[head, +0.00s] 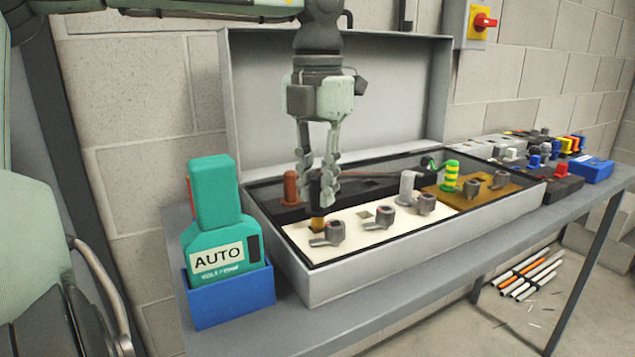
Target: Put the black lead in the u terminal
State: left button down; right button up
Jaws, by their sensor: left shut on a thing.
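My left gripper (320,195) hangs over the left part of the open grey case and is shut on the black lead (316,187). The lead is upright, with a yellow-brass end (318,223) pointing down at the white panel (362,226). That end is beside the leftmost grey lever terminal (330,236); I cannot tell whether it touches or enters anything. More lever terminals stand on the white panel, a middle one (379,217) and a right one (426,204). No letter marking is readable, so I cannot tell which is u. My right gripper is not in view.
A brown lead (290,187), a grey lead (407,187) and a green-yellow lead (452,174) stand in the case. A voltage tester (220,250) sits in a blue holder left of it. The raised lid (270,95) stands behind. Other devices (550,165) crowd the bench's right end.

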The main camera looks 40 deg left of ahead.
pick_arm(q)
jog(key=shift+f+b, duration=1.05)
jog(key=shift+f, duration=0.4)
jog(key=c, duration=1.3)
grip_release()
notch_tip(320, 180, up, 12)
jog(key=shift+r, duration=0.1)
